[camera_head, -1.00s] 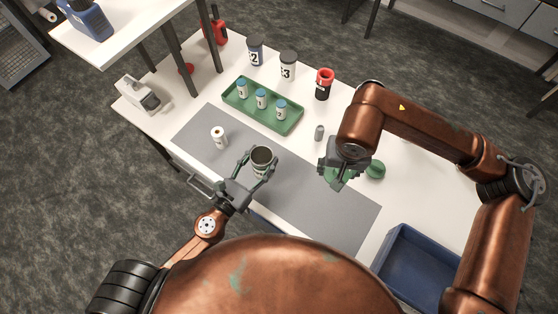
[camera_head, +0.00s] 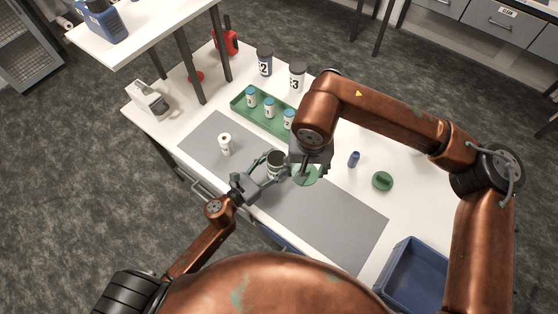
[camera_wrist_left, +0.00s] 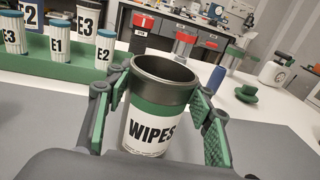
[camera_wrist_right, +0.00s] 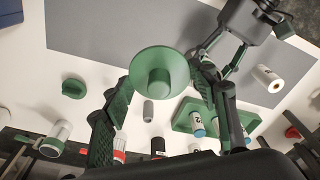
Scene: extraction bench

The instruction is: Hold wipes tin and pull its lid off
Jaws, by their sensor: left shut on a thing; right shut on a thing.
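The wipes tin (camera_head: 277,166) is white and green with a dark, open mouth. In the left wrist view it stands upright, WIPES label (camera_wrist_left: 152,131) facing me, with no lid on it. My left gripper (camera_head: 268,168) is shut on its sides. A round green lid (camera_head: 306,176) is with my right gripper (camera_head: 303,166), just right of the tin in the head view. In the right wrist view the lid (camera_wrist_right: 158,65) sits between the finger pads, knob toward the camera; my right gripper is shut on its rim. The right gripper partly hides the lid and tin in the head view.
A second green knobbed piece (camera_head: 382,181) lies on the table at right, near a small blue item (camera_head: 354,159). A green tray (camera_head: 240,104) with vials stands behind.

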